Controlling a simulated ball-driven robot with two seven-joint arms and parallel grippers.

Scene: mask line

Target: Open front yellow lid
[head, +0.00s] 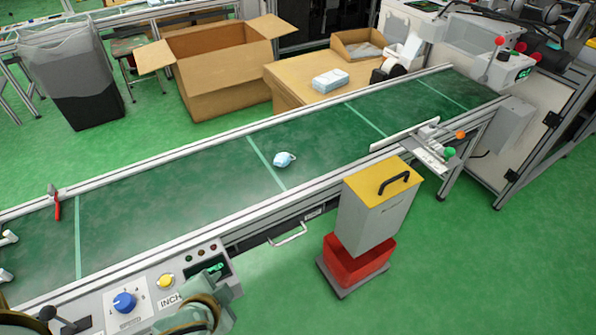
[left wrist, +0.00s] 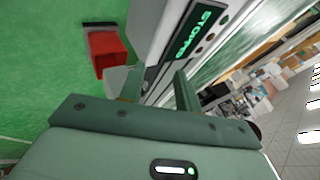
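The yellow lid (head: 383,180) lies closed on top of a tall light-grey box (head: 370,220) in the head view. A black handle (head: 394,182) stands on the lid. The box is above a red bin (head: 357,262), beside the conveyor's front side. My left gripper shows in the left wrist view (left wrist: 157,80), its two fingers apart with nothing seen between them, close to the control panel's display. Its grey-green body shows at the bottom of the head view, left of and well apart from the lid. My right gripper is in neither view.
The control panel (head: 140,302) with a blue knob and yellow button is at the lower left. The green conveyor (head: 190,190) carries a light-blue mask (head: 284,159). A metal handle (head: 287,234) juts from its side. Green floor right of the box is clear.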

